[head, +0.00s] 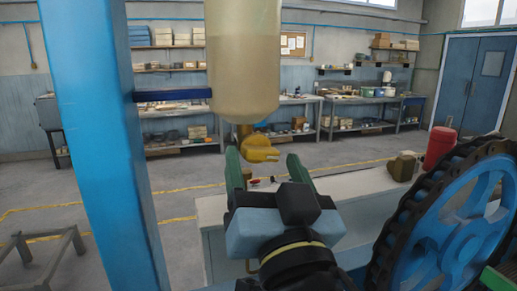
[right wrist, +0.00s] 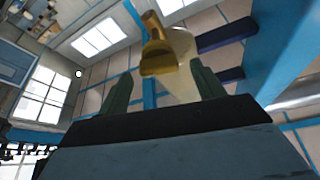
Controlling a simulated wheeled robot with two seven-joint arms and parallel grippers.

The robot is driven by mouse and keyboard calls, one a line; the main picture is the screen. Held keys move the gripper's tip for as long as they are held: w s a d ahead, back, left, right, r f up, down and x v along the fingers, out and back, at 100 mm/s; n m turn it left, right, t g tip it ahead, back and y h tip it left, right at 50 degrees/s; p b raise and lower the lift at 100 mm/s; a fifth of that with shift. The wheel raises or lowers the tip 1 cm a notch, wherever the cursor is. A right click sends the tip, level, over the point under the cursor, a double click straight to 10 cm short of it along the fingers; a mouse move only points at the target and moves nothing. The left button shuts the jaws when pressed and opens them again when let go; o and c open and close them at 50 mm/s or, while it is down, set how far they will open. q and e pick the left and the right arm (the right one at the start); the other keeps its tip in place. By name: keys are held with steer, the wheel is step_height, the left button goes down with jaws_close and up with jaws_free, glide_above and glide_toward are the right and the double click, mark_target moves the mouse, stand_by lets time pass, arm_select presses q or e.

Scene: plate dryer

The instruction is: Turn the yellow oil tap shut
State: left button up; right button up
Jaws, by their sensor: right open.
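The yellow oil tap (head: 259,150) hangs under a large cloudy tank (head: 243,60) in the head view. My right gripper (head: 262,165) is open, its two green fingers spread apart, just below and in front of the tap. In the right wrist view the tap (right wrist: 158,52) shows beyond and between the fingertips of the right gripper (right wrist: 158,85), with nothing held. I cannot tell from these views whether a finger touches the tap. The tap's handle position is hard to make out. My left gripper is not in view.
A blue post (head: 100,120) stands left of the tank, with a dark blue bracket (head: 172,95) between them. A large blue wheel with a black toothed rim (head: 395,235) stands at right. A pale bench (head: 350,190) lies below, with a red canister (head: 440,145) beyond.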

mark_target(253, 145)
steer(key=shift+p+x, duration=0.6)
steer(key=shift+x, duration=2)
steer(key=shift+f, duration=0.1)
steer(key=c, duration=1)
steer(key=shift+a+n+y+b, duration=0.1)
steer(key=shift+n+y+b, duration=0.25)
steer(key=shift+n+y, duration=0.6)
steer(key=shift+n+g+y, duration=0.25)
steer(key=shift+n+g, duration=0.05)
steer(key=shift+n, duration=0.95)
steer(key=o, duration=1)
steer(key=shift+s, duration=0.1)
